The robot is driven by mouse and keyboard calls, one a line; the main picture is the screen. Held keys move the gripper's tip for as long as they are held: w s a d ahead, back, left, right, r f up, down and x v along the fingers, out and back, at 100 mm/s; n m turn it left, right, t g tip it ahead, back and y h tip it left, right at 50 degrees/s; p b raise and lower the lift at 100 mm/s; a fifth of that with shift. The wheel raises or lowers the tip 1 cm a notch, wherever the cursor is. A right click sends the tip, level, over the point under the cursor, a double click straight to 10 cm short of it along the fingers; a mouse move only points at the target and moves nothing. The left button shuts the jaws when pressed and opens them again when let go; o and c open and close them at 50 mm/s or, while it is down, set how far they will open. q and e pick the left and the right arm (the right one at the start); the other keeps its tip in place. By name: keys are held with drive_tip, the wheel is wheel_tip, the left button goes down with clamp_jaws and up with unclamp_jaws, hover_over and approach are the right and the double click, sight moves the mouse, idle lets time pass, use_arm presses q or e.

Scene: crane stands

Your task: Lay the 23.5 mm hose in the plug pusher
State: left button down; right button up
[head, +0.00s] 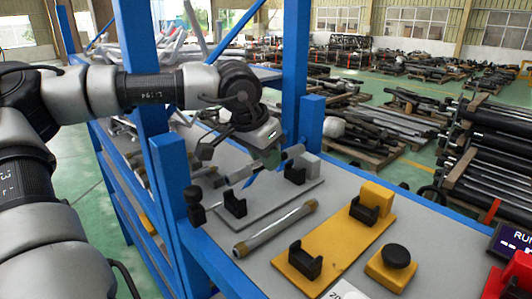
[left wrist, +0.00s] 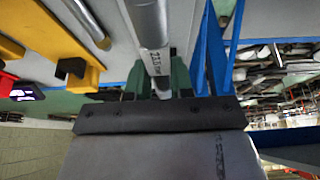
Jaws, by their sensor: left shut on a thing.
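My left gripper (head: 268,152) is shut on a grey hose (head: 242,173) and holds it over the grey plate (head: 262,204). I cannot tell whether the hose touches the cradles. Which fixture is the plug pusher is not marked legibly. My right gripper is not in view.
Another silver hose with brass-coloured ends (head: 275,229) lies on the table between the plates. A yellow plate (head: 337,246) with black cradles and a yellow block with a black knob (head: 396,256) stand right of it. Blue posts (head: 295,75) rise close around my arm.

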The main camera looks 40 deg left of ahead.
sight(263, 169)
use_arm(q)
drive_tip(key=shift+r, duration=0.1)
drive_tip(key=shift+f+b, duration=1.7)
drive_tip(key=shift+f, duration=0.4)
drive_tip(key=c, duration=0.9)
unclamp_jaws()
drive_tip(key=shift+s+r, duration=0.1)
drive_tip(key=shift+r, duration=0.05)
